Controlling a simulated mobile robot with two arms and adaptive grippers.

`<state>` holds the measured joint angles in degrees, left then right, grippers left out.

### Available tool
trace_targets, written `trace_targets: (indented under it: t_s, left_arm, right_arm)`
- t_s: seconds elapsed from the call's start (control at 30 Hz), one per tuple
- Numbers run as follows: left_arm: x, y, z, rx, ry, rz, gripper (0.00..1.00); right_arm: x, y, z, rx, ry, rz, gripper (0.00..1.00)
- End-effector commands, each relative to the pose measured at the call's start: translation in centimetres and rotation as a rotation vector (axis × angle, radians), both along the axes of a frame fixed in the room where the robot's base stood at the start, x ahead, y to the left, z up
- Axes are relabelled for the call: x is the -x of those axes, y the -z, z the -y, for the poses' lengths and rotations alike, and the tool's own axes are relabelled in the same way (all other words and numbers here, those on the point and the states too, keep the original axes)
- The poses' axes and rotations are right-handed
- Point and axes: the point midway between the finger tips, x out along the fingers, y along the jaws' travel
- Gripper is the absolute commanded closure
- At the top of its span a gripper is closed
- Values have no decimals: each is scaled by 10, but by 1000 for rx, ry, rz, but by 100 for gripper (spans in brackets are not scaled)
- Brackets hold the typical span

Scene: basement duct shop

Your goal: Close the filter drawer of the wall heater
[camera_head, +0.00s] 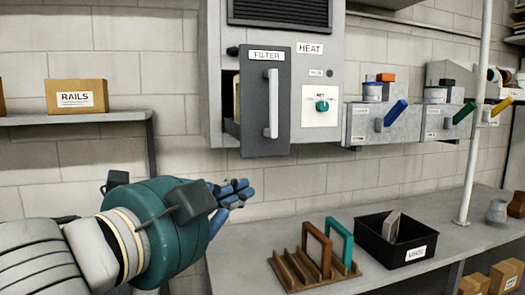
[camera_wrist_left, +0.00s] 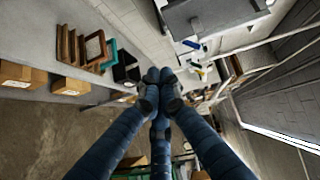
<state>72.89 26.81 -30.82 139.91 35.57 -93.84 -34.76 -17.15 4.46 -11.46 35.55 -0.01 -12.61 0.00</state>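The wall heater (camera_head: 322,75) is a light grey box on the block wall, labelled HEAT. Its filter drawer (camera_head: 258,135) has a dark grey front labelled FILTER and a pale vertical handle (camera_head: 272,103). The drawer stands out from the heater, with a dark gap and part of its inside showing at its left side. My left gripper (camera_head: 240,190) is below and slightly left of the drawer front, apart from it. In the left wrist view its blue fingers (camera_wrist_left: 159,78) come together at the tips with nothing visible between them. My right gripper is not in view.
A bench (camera_head: 240,255) below holds a wooden rack (camera_head: 297,268) with upright frames and a black bin (camera_head: 375,245). A pale pole (camera_head: 477,110) stands at right. Grey wall boxes (camera_head: 375,125) with coloured levers are right of the heater. A shelf (camera_head: 80,117) holds the RAILS box (camera_head: 77,97).

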Motion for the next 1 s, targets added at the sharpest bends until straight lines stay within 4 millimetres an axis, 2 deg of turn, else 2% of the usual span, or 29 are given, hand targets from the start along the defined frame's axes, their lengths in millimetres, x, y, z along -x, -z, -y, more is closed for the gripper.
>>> trace_targets:
  t_s: [0.03,0.13,0.23,0.37,0.8,1.0]
  left_arm:
    - [7,-18,0,-36,1,49,100]
    - [16,-35,2,-82,6,103,100]
    - [19,-42,3,-102,7,124,100]
    - [10,-44,9,-105,10,122,100]
    - [-69,-45,49,-102,9,121,100]
    - [-97,-45,39,-103,5,123,100]
  right_arm:
    - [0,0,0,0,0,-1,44]
    - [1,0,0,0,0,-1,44]
    - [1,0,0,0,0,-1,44]
    - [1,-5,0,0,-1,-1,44]
    - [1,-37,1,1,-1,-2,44]
    - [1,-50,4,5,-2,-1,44]
